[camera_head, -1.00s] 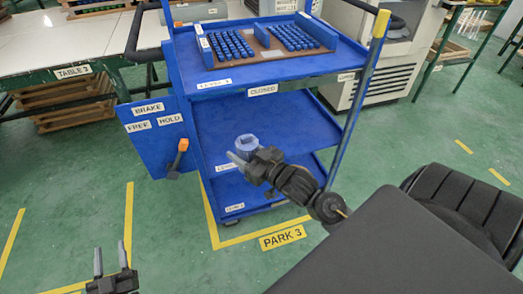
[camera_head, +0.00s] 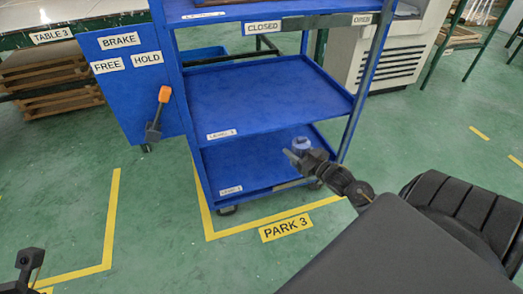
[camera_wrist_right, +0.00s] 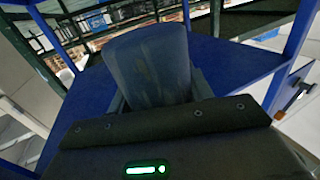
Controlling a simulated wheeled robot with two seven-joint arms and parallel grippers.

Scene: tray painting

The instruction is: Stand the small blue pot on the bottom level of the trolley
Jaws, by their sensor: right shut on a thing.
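The blue trolley (camera_head: 262,92) has stacked levels, and its bottom level (camera_head: 240,170) shows below the middle shelf. My right gripper (camera_head: 296,156) is shut on the small blue pot (camera_head: 301,143). In the head view the pot appears at the right part of the bottom level, below the middle shelf's front edge. I cannot tell if it touches the level. The pot (camera_wrist_right: 150,62) fills the middle of the right wrist view, dark and between the fingers. My left gripper (camera_head: 28,264) is at the lower left corner, partly cut off, its opening unclear.
The middle shelf (camera_head: 250,100) is close above the pot. A trolley post (camera_head: 362,85) stands right of my right gripper. The brake panel (camera_head: 128,80) with an orange-tipped lever (camera_head: 163,95) is at the left. The visible bottom level is otherwise empty.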

